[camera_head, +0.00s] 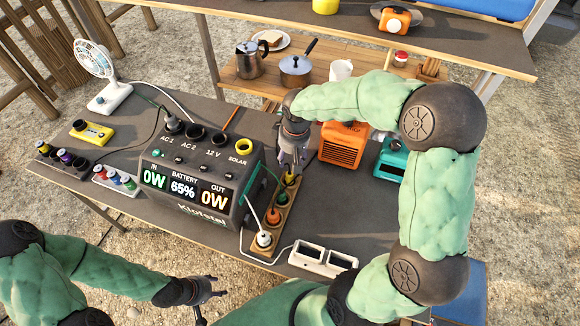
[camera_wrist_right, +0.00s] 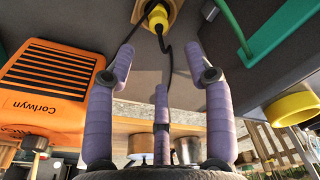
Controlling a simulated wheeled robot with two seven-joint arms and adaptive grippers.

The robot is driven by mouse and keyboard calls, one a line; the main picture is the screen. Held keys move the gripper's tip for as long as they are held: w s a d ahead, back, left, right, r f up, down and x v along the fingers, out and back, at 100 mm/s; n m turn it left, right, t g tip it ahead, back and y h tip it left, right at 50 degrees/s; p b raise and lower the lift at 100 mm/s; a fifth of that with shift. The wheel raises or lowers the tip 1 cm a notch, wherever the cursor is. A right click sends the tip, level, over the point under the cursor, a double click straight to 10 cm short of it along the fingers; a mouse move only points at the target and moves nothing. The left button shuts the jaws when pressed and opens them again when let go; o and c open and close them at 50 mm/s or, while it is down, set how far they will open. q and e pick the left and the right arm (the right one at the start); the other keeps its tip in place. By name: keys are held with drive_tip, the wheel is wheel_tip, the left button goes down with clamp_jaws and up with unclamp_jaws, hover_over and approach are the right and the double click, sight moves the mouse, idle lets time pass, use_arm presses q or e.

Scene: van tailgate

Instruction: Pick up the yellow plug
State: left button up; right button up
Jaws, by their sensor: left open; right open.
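The yellow plug (camera_head: 291,179) stands at the far end of a wooden strip (camera_head: 282,207) beside the power station (camera_head: 195,185). In the right wrist view the yellow plug (camera_wrist_right: 157,17) is at the top centre, with a dark cable running from it. My right gripper (camera_head: 291,164) points down just above the plug and partly hides it. In its wrist view my right gripper (camera_wrist_right: 160,58) is open, its purple fingers apart and empty, with the plug beyond the fingertips. My left gripper (camera_head: 213,287) is open and empty near the table's front edge.
An orange Corlwyn box (camera_head: 342,145) stands right of the strip. An orange plug (camera_head: 273,216) and a white plug (camera_head: 264,239) share the strip. A yellow SOLAR socket ring (camera_head: 243,146) is left of my right gripper. A white double-opening block (camera_head: 322,259) lies at the front.

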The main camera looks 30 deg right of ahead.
sight(290, 172)
drive_tip(key=f, duration=0.1)
drive_tip(key=f+b, duration=0.1)
drive_tip(key=f, duration=0.3)
drive_tip(key=shift+w+f+b, duration=0.2)
drive_tip(key=shift+w+b, duration=0.05)
drive_tip(key=shift+b, duration=0.15)
wheel_tip(290, 172, down, 4)
drive_tip(key=shift+s+a+f+b, duration=0.15)
drive_tip(key=shift+f+b, duration=0.1)
drive_tip(key=shift+b, duration=1)
drive_tip(key=shift+f, duration=0.35)
drive_tip(key=shift+r, duration=0.1)
drive_tip(key=shift+c, duration=0.3)
clamp_jaws()
